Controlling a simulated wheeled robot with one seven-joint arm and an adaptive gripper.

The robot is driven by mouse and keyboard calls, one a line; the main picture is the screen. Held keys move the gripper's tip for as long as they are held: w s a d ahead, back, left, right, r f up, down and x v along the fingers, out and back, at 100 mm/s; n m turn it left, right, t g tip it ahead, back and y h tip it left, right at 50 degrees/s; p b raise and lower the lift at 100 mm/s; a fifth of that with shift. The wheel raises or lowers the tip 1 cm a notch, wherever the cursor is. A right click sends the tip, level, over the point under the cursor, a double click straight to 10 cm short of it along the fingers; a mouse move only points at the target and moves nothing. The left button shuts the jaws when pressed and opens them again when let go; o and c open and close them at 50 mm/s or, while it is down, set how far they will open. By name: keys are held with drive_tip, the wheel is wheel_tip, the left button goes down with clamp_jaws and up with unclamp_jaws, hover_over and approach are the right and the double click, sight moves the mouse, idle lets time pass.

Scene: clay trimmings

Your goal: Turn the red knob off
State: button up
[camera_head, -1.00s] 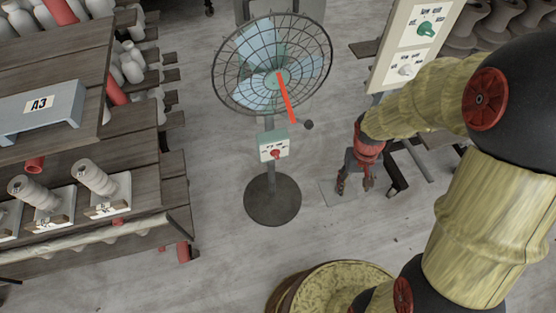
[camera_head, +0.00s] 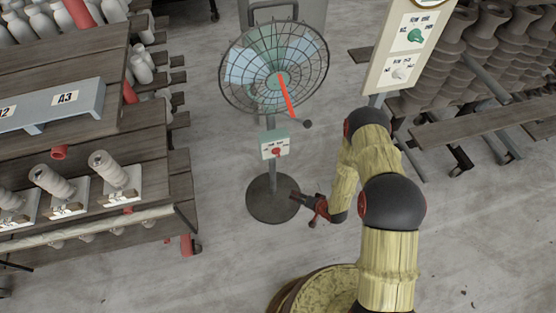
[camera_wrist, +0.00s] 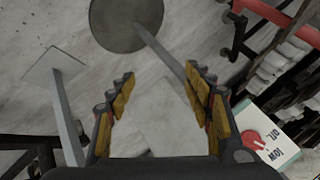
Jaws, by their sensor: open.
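The red knob (camera_head: 276,152) is on the pale control box (camera_head: 273,140) on the post of a standing fan (camera_head: 274,68). In the wrist view the red knob (camera_wrist: 250,138) shows at the lower right, outside my jaws, on a white label plate with the word LOW beside it. The knob's exact setting is too small to read in the head view. My gripper (camera_head: 303,207) is open and empty, below and right of the control box, near the fan's round base (camera_head: 271,198). In the wrist view the open jaws (camera_wrist: 160,85) have only floor and post between them.
Wooden shelving with clay pieces (camera_head: 110,168) stands at left. Racks of dark pieces (camera_head: 480,55) stand at right. Floor around the fan base is clear.

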drive_tip(key=w+a+r+m+t+y, duration=0.1)
drive_tip(key=w+a+r+t+y, duration=0.25)
drive_tip(key=w+r, duration=0.2)
drive_tip(key=m+t+y, duration=0.1)
drive_tip(key=m+t, duration=0.1)
drive_tip(key=t, duration=0.1)
approach(278, 155)
drive_tip(key=w, duration=0.1)
drive_tip(key=shift+m, duration=0.3)
drive_tip(key=shift+a+b+x, duration=0.2)
drive_tip(key=shift+b+x, duration=0.55)
drive_tip(key=shift+x, duration=3.3)
drive_tip(key=shift+s+f, duration=0.2)
drive_tip(key=c, duration=0.3)
drive_tip(key=c, duration=0.8)
drive_tip(key=shift+c, duration=0.3)
